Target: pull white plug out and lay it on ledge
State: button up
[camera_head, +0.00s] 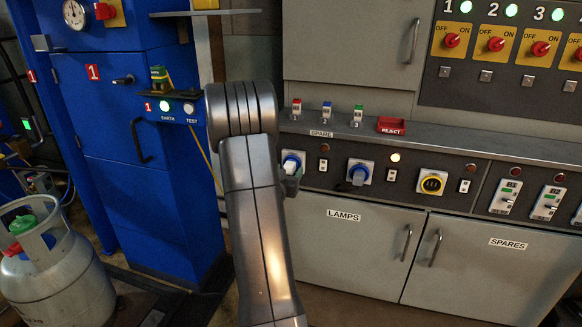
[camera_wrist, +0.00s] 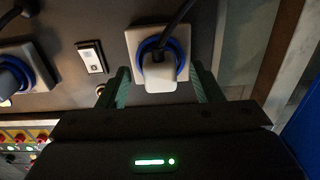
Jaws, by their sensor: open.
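The white plug (camera_wrist: 160,78) sits in a blue-ringed socket on a white plate, with a black cord running up from it in the wrist view. In the head view the plug (camera_head: 291,162) is partly hidden by my gripper. My gripper (camera_wrist: 160,72) is open, one finger on each side of the plug; I cannot tell whether either touches it. In the head view my gripper (camera_head: 293,180) is at the panel, largely hidden by my arm. The grey ledge (camera_head: 455,135) runs along the panel above the sockets, with a SPARE label at its left.
Ledge right of the tray is clear.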

aim_at(288, 171)
jog(key=shift+w+d, duration=0.25)
jog(key=shift+w, duration=0.45)
dwell(1.1)
grip_shut()
jog(key=shift+b+v, duration=0.7)
jog(key=shift+v, duration=2.3)
